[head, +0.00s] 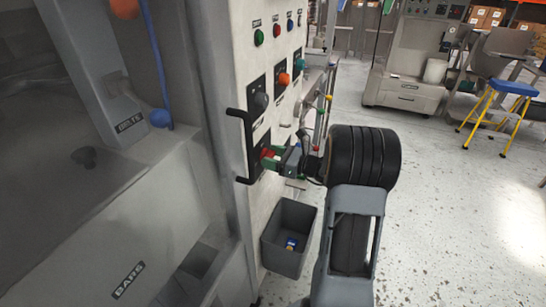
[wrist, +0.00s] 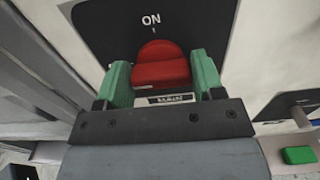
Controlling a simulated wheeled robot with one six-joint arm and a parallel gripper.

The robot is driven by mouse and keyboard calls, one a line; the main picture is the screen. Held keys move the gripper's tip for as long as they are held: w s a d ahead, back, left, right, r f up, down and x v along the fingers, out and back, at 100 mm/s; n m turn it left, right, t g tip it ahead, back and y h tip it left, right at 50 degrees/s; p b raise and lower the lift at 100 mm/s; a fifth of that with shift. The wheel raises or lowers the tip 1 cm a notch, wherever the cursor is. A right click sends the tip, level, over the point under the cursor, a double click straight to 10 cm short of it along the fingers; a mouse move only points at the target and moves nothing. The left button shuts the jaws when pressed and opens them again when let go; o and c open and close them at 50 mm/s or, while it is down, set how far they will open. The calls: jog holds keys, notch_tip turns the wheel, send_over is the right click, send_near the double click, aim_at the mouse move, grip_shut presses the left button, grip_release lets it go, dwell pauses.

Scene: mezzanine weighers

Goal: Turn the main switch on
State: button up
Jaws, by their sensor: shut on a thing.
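The main switch is a red rotary knob (wrist: 160,62) on a dark plate (wrist: 100,30) with "ON" and a small tick mark above it. A small label plate below the knob is partly hidden and hard to read. My gripper (wrist: 163,75) has its green fingers on the left and right sides of the knob, shut on it. In the head view the red knob (head: 267,153) shows between the fingers at the panel face. I cannot tell clearly where the knob points.
A black bar handle (head: 242,145) stands out at the panel's left edge, close to my gripper. More knobs, including a dark one (head: 261,101) and an orange one (head: 284,79), are above. A grey bin (head: 287,250) hangs below. Open floor lies right.

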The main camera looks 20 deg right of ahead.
jog(key=shift+c, duration=0.5)
jog(key=shift+r, duration=0.1)
jog(key=shift+m+p, duration=0.3)
jog(key=shift+p, duration=0.1)
jog(key=m+p, duration=0.1)
jog(key=p, duration=0.1)
jog(key=m+p, duration=0.1)
jog(key=p, duration=0.1)
jog(key=shift+r+m, duration=0.25)
jog(key=shift+m, duration=0.05)
jog(key=m+p, duration=0.5)
jog(key=p, duration=0.1)
jog(key=shift+w+d+f, duration=0.1)
jog(key=m+p, duration=0.2)
jog(key=m, duration=0.1)
jog(key=m+p, duration=0.2)
jog(key=p, duration=0.1)
jog(key=shift+f+m, duration=0.2)
jog(key=shift+m, duration=0.2)
jog(key=shift+w+d+f+m+p, duration=0.1)
jog(key=shift+m+p, duration=0.5)
jog(key=shift+m, duration=0.35)
jog(key=shift+f+m+p, duration=0.1)
jog(key=shift+m+p, duration=0.45)
jog(key=shift+m, duration=0.7)
